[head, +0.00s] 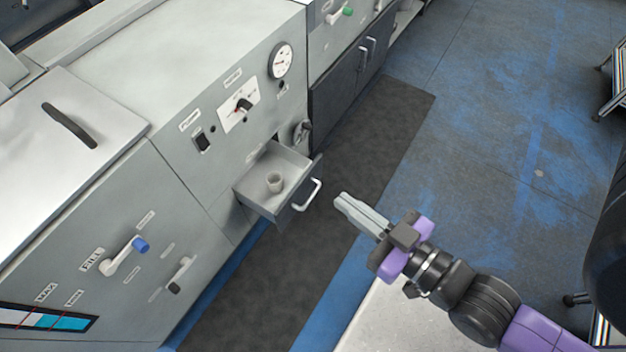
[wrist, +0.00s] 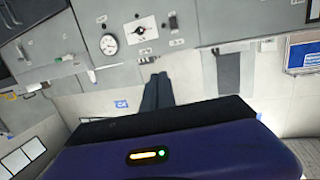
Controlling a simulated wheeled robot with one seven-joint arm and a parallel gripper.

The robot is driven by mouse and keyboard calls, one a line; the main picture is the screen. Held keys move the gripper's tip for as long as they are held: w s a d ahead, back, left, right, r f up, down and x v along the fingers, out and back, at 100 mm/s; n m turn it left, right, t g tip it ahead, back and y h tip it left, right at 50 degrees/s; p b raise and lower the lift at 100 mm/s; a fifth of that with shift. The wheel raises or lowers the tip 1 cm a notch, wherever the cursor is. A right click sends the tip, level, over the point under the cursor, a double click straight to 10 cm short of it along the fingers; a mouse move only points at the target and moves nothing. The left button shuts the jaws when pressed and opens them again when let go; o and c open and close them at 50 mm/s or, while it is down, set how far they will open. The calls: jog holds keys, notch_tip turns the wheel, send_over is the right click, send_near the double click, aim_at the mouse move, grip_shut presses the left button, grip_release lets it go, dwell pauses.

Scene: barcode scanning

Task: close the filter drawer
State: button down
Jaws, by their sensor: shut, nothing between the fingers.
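In the wrist view the dark fingers (wrist: 158,82) are together and point toward the machine front. I cannot make out the drawer clearly in the wrist view.
The machine (head: 215,85) carries a round gauge (head: 281,61), a dial plate (head: 240,106) and a black switch (head: 203,140) above the drawer. A blue-tipped lever (head: 126,253) sticks out at the lower left. A dark mat (head: 270,290) and open blue floor (head: 490,130) lie beside it.

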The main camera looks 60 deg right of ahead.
jog(key=w+d+f+m+g+h+b, duration=0.1)
jog(key=w+d+f+m+g+h, duration=0.2)
jog(key=d+f+m, duration=0.9)
jog(key=w+d+f+m+g+b, duration=0.1)
jog(key=w+d+f+m+g, duration=0.35)
jog(key=d+f+m, duration=0.8)
jog(key=m+y+b, duration=0.3)
jog(key=m+y, duration=0.3)
jog(key=m, duration=0.3)
send_near(309, 176)
notch_tip(309, 176, down, 3)
jog(key=w, duration=0.1)
jog(key=w+f, duration=0.1)
jog(key=shift+w+a+b, duration=0.2)
jog(key=shift+w+b, duration=0.15)
jog(key=shift+w, duration=0.05)
jog(key=shift+w+r, duration=0.1)
jog(key=shift+w, duration=0.45)
